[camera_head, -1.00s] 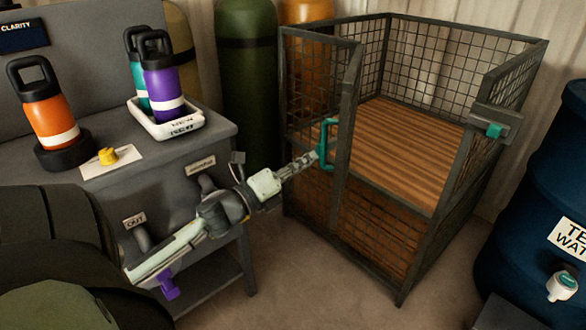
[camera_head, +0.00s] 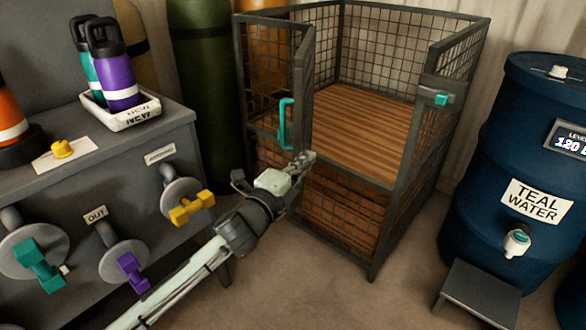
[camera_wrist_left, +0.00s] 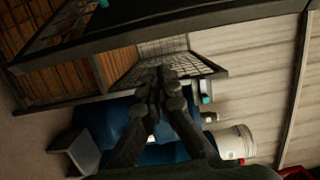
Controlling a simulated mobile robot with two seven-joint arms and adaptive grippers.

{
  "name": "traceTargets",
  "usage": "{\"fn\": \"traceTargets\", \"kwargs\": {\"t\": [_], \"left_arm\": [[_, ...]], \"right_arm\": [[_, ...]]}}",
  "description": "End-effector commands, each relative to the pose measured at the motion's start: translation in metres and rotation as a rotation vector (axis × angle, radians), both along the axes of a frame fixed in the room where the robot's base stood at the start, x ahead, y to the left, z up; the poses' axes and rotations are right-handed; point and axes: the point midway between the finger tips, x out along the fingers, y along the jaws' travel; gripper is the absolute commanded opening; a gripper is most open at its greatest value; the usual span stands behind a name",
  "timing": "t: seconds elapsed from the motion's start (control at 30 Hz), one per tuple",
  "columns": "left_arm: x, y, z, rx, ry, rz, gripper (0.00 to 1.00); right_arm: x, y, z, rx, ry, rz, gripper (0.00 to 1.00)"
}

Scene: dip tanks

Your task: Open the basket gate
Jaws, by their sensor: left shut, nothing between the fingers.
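The basket (camera_head: 400,180) is a dark metal mesh cage with a wooden slatted floor. Its gate (camera_head: 303,80) stands swung away from the right front post, leaving a wide gap. The teal gate handle (camera_head: 286,122) is near the gate's free edge. A latch block with a teal piece (camera_head: 440,98) is on the right post. My left gripper (camera_head: 306,160) is shut and empty, just below and right of the handle, by the gate's free edge; I cannot tell if it touches. In the left wrist view its fingers (camera_wrist_left: 165,82) are together, with basket mesh beyond. My right gripper is out of view.
A blue teal-water barrel (camera_head: 520,150) and a low grey stand (camera_head: 478,292) are on the right. A grey bench (camera_head: 75,195) with valves and bottles is on the left. A green cylinder (camera_head: 207,90) stands behind. Floor before the basket is clear.

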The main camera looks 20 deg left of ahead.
Motion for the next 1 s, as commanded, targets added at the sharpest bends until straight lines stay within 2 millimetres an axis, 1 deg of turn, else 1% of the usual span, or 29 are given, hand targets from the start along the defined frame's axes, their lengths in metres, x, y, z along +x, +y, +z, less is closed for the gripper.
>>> {"fn": "traceTargets", "kwargs": {"t": [0.03, 0.17, 0.3, 0.4, 0.5, 0.9, 1.0], "left_arm": [[0.013, -0.002, 0.002, -0.002, -0.003, 0.001, 0.00], [0.039, -0.006, 0.001, 0.000, -0.001, 0.001, 0.00], [0.034, 0.015, -0.001, 0.003, 0.002, 0.001, 0.00], [0.033, 0.025, 0.000, 0.002, 0.001, 0.000, 0.00], [0.032, 0.031, -0.001, 0.001, 0.001, 0.000, 0.00], [0.031, 0.034, -0.001, 0.001, 0.001, 0.000, 0.00], [0.030, 0.038, 0.000, 0.002, 0.001, 0.001, 0.00]], "right_arm": [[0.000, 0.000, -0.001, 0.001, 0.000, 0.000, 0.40], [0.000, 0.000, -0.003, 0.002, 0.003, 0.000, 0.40], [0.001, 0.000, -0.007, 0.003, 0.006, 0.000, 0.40], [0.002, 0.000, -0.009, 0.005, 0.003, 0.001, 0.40], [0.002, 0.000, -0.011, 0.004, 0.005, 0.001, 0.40], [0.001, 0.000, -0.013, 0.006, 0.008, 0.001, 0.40], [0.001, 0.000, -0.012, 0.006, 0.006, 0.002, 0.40]]}}
